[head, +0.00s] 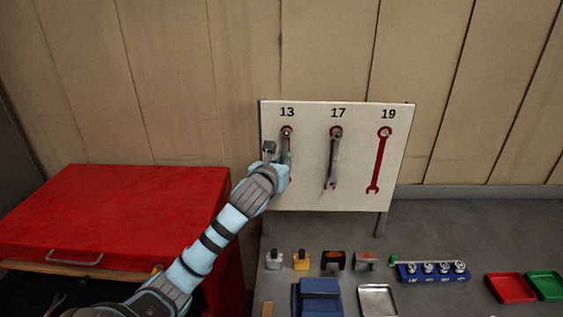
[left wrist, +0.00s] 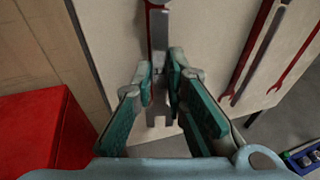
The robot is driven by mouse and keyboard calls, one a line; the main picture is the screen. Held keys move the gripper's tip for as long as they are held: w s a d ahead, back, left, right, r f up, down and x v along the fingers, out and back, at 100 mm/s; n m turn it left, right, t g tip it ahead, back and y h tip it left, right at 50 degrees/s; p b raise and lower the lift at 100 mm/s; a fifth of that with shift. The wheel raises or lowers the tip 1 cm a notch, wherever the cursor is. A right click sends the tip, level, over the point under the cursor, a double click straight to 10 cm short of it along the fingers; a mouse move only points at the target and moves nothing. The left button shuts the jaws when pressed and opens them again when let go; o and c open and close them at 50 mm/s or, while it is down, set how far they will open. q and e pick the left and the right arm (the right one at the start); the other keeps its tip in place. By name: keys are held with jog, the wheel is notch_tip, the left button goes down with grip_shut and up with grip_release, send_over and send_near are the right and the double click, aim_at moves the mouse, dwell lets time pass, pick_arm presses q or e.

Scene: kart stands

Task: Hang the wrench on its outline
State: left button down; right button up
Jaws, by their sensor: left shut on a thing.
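A white board (head: 352,195) stands upright with red wrench outlines under the numbers 13, 17 and 19. A grey wrench (head: 287,136) lies over the 13 outline, its upper end at the outline's top. My left gripper (head: 284,163) is shut on this wrench and hides its lower part in the head view. In the left wrist view the wrench (left wrist: 158,35) runs between the green-padded fingers (left wrist: 160,85). I cannot tell whether it rests on its peg. A second grey wrench (head: 333,160) hangs at 17. The 19 outline (head: 379,160) is bare. My right gripper is not in view.
A red chest (head: 120,215) stands at the left. On the grey bench (head: 480,225) are a blue socket rack (head: 432,272), a metal tray (head: 377,300), red (head: 509,288) and green (head: 545,284) trays, a blue block (head: 318,290) and several small parts.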

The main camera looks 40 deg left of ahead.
pick_arm(q)
jog(key=c, duration=1.5)
grip_release()
jog(key=shift+c, duration=0.2)
jog(key=v, duration=1.2)
jog(key=shift+s, duration=0.15)
